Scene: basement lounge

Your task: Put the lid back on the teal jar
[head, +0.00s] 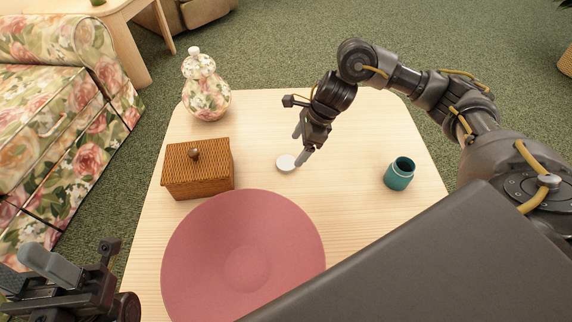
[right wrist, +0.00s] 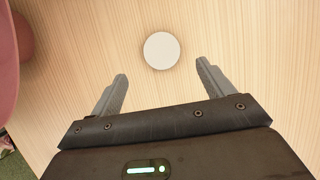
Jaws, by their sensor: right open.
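The teal jar (head: 398,179) stands upright on the table at the right in the head view, its dark mouth uncovered. A small white round lid (head: 285,163) lies flat on the table, left of the jar. It also shows in the right wrist view as a white disc (right wrist: 161,50). My right gripper (head: 301,146) is open and empty above the table, close to the lid. In the right wrist view the lid is beyond the fingertips (right wrist: 161,68), roughly centred between them. My left gripper (head: 30,270) is at the lower left, fingers apart and empty.
A wicker box (head: 198,172) with a knob and a floral lidded vase (head: 207,97) stand on the left of the table (head: 265,115). The wood between lid and jar is clear. A floral sofa (head: 60,120) is at left.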

